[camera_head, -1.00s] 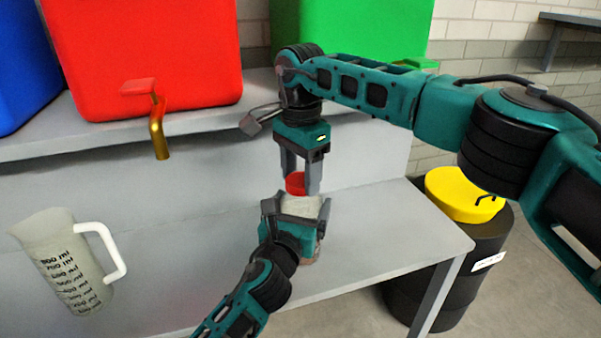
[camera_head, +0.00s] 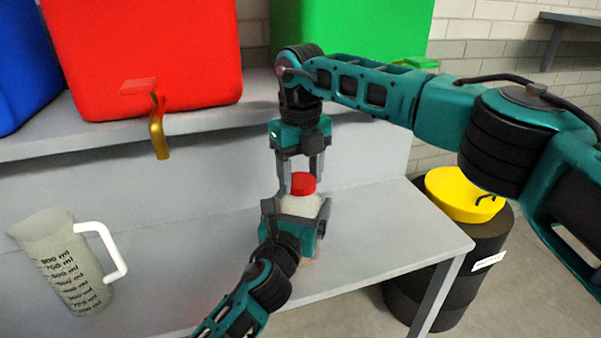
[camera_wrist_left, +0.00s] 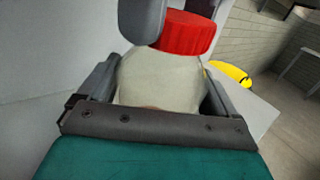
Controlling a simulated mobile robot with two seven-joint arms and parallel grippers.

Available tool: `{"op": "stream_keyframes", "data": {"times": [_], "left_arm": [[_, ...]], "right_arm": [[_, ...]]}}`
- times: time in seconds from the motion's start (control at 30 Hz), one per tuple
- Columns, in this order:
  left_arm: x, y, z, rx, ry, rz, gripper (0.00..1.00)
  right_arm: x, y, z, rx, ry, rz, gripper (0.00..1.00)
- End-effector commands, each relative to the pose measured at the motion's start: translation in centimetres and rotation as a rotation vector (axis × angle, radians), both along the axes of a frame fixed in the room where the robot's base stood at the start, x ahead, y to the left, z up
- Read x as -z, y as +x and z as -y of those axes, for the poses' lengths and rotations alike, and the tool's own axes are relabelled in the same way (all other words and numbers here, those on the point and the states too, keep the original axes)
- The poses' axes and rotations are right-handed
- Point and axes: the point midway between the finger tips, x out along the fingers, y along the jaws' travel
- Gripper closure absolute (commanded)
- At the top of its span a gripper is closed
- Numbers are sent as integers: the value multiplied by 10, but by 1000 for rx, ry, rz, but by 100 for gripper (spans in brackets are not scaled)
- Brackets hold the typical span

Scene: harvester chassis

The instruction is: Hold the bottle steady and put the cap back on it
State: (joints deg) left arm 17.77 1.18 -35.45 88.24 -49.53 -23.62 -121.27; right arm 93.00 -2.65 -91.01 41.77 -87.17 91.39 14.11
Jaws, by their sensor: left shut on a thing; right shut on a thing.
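A whitish bottle (camera_head: 300,206) stands upright on the grey bench. It also shows in the left wrist view (camera_wrist_left: 160,80), between two dark fingers. My left gripper (camera_head: 298,208) is shut around its upper body from the near side. The red cap (camera_head: 302,184) sits at the bottle's top; it also shows in the left wrist view (camera_wrist_left: 188,32). My right gripper (camera_head: 302,180) points down from above and is shut on the cap, one finger on each side. The bottle's neck and threads are hidden, so I cannot tell how far the cap is on.
A clear measuring jug (camera_head: 65,265) stands at the left of the bench (camera_head: 375,225). A red container (camera_head: 145,50) with a brass tap (camera_head: 157,130) is on the shelf behind. A black drum with a yellow lid (camera_head: 462,193) stands right of the bench.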

Motion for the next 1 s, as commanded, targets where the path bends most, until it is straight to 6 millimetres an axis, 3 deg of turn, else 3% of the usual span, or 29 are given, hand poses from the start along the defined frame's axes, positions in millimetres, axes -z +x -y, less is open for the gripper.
{"op": "stream_keyframes", "data": {"times": [0.4,0.57,0.6,0.87,1.0], "left_arm": [[1,0,-1,-3,0,-3,93],[1,0,-1,-3,0,-3,93],[1,0,-1,-3,0,-3,93],[1,0,-1,-2,1,-3,93],[1,0,-1,-2,1,-3,93]], "right_arm": [[1,-1,0,763,-1,-3,79],[1,-1,0,799,0,-3,79],[1,-1,0,798,0,-3,42],[1,0,0,797,1,-1,17],[1,0,0,797,1,-1,17]]}}
